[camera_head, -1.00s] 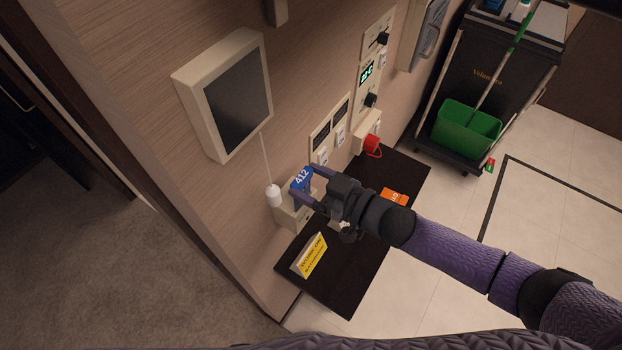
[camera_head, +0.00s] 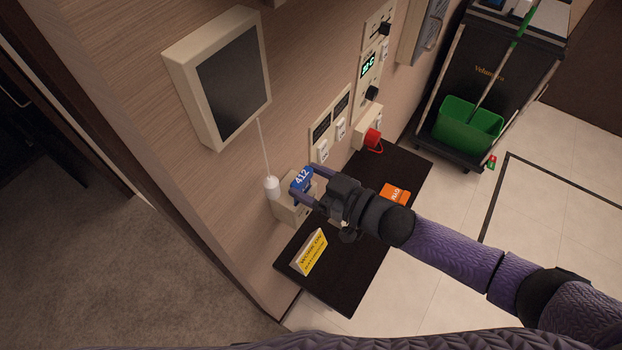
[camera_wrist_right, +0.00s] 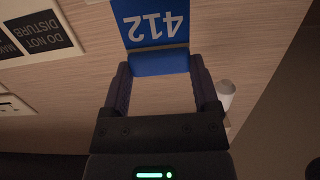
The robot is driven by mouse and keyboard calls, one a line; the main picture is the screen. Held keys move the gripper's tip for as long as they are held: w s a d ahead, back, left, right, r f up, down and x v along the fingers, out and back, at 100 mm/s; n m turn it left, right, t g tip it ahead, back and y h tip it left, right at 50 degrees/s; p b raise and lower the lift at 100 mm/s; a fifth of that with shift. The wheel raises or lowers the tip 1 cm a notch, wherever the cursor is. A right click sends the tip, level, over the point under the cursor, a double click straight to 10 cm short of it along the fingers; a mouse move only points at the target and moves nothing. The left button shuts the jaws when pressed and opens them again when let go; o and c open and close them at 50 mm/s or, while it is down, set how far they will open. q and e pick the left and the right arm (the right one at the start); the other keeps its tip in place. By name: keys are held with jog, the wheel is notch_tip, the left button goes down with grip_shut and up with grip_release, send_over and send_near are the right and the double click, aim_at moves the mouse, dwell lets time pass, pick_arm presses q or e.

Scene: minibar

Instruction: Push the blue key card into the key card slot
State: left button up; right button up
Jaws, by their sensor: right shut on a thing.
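The blue key card (camera_head: 302,179), printed 412, is in my right gripper (camera_head: 308,190) beside the wall. The right wrist view shows the card (camera_wrist_right: 155,24) upside down, with its blue near end between the two fingers (camera_wrist_right: 161,82). A beige box (camera_head: 287,210) on the wall, apparently the key card slot, is just below and behind the card in the head view. The slot opening is hidden, so I cannot tell whether the card touches it or is inside. My left gripper is out of view.
A dark shelf (camera_head: 340,275) below carries a yellow sign (camera_head: 309,252) and an orange card (camera_head: 394,194). A white cylinder (camera_head: 271,187) hangs on a cord left of the card. A screen (camera_head: 232,82), switches (camera_head: 340,128) and red-capped fixture (camera_head: 372,139) line the wall.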

jog(key=shift+f+b, duration=1.2)
jog(key=shift+f, duration=0.2)
jog(key=o, duration=1)
jog(key=shift+o, duration=0.2)
jog(key=v, duration=1)
